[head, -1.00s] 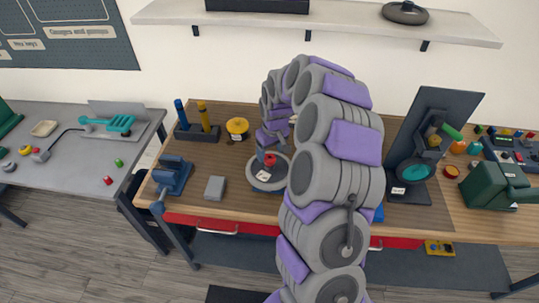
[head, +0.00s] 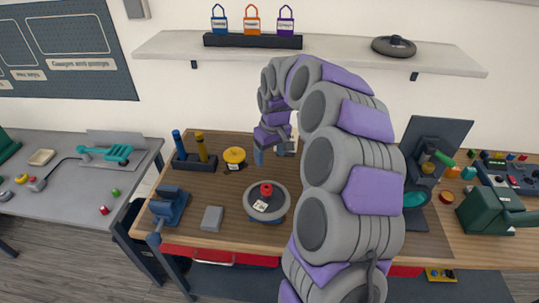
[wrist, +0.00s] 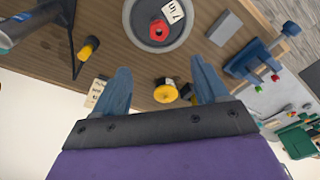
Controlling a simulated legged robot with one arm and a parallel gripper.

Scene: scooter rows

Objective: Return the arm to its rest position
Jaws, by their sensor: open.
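My grey and purple arm rises in front of the workbench in the head view and bends over at the top, its end hanging above the bench. My gripper (head: 272,154) is at that end. In the wrist view my gripper (wrist: 160,92) shows two blue fingers spread apart with nothing held between them. A round grey base with a red knob and a white tag (head: 266,201) sits on the bench below and apart from the gripper. It also shows at the top of the wrist view (wrist: 160,22).
A yellow round part (head: 234,157), a holder with blue and yellow posts (head: 194,163), a blue vise (head: 170,205) and a grey block (head: 212,218) stand on the bench. A dark upright panel (head: 440,140) and green machine (head: 490,210) are at right. A shelf (head: 340,50) hangs above.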

